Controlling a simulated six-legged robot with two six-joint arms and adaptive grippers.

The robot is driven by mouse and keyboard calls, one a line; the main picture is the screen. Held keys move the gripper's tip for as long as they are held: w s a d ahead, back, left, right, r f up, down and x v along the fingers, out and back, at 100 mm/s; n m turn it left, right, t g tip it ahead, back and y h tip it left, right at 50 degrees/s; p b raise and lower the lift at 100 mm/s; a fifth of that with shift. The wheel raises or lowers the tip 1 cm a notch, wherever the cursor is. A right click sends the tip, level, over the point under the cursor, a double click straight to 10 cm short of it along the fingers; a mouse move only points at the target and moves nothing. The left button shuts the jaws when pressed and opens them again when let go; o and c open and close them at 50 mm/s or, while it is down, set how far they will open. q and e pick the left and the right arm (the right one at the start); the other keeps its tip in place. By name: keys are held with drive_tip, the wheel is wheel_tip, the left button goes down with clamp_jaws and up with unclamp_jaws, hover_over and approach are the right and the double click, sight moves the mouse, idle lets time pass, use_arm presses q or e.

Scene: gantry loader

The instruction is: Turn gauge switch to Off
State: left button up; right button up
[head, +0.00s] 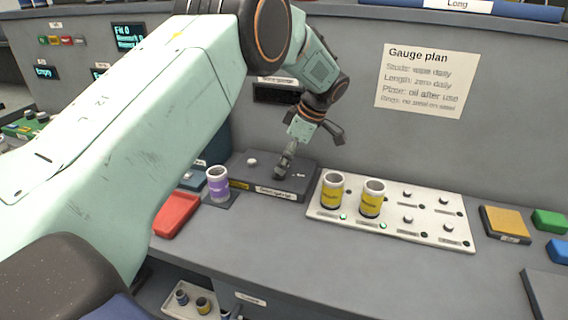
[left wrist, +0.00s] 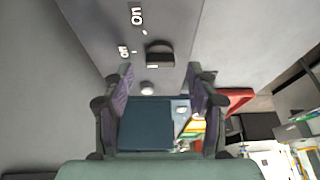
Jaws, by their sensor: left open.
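The gauge switch (left wrist: 160,54) is a dark knob on the grey gauge box (head: 300,187). In the left wrist view, it sits beyond my fingertips, with "On" and "Off" printed on its left side. Which label it points at I cannot tell. My right gripper is not in view.
A white round button (head: 252,161) is on the box's left part. A purple-labelled cup (head: 217,184) and a red tray (head: 176,214) stand left of the box. A white rack (head: 433,238) with two yellow-labelled cups is at right. The "Gauge plan" sheet (head: 427,80) hangs behind.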

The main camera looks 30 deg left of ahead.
use_arm(q)
drive_tip(key=v, duration=0.9)
drive_tip(key=shift+d+r, duration=0.2)
drive_tip(key=shift+r, duration=0.1)
drive_tip(key=shift+w, duration=0.1)
